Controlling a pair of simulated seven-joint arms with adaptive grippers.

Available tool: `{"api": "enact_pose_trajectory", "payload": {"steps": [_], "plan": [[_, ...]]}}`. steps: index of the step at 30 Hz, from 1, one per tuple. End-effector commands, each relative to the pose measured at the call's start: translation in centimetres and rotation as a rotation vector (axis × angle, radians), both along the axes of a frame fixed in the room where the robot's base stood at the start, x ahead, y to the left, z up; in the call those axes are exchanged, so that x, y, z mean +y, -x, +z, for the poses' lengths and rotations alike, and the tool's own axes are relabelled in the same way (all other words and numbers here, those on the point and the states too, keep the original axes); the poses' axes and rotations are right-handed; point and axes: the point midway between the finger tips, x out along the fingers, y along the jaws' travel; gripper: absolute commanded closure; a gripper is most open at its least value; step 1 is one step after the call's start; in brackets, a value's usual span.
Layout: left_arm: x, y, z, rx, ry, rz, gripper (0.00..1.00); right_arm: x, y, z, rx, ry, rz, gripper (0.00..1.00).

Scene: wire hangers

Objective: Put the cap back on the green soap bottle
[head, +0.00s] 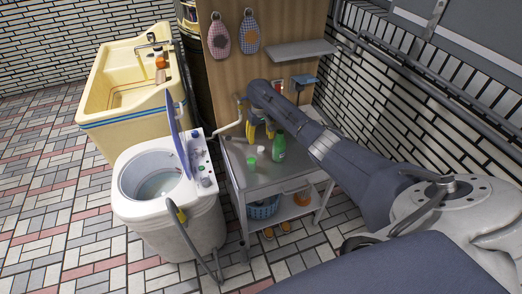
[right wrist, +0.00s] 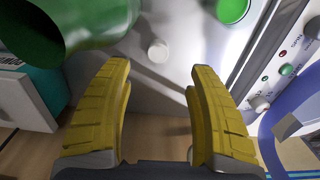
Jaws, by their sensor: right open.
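The green soap bottle (head: 279,147) stands upright on the metal cart top, and its dark open mouth shows at the upper left of the right wrist view (right wrist: 95,22). A round green piece (head: 251,161), also at the top of the right wrist view (right wrist: 232,8), and a small white piece (head: 260,149), also in the right wrist view (right wrist: 157,50), sit on the cart top. I cannot tell for sure which is the cap. My left gripper is out of view.
The metal cart (head: 240,178) stands beside a white washing machine (head: 135,215) with its lid up. A wooden panel (head: 285,75) with a shelf (head: 300,50) rises behind. A blue basket (head: 263,208) sits on the lower shelf. A yellow sink (head: 125,120) is at left.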

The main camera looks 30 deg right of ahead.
Motion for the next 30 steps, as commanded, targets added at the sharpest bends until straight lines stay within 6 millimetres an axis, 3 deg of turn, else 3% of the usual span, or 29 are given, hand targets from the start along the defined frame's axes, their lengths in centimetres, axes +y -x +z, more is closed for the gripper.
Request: {"api": "enact_pose_trajectory", "payload": {"steps": [7, 21, 30], "plan": [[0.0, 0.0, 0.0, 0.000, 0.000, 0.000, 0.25, 0.0, 0.0, -2.2, 0.000, 0.000, -0.001, 0.41], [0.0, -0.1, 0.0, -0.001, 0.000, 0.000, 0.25, -0.1, 0.0, -2.8, 0.000, 0.000, 0.000, 0.41], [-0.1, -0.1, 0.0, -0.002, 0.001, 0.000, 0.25, -0.2, 0.3, -6.2, 0.002, -0.001, -0.001, 0.41]]}}
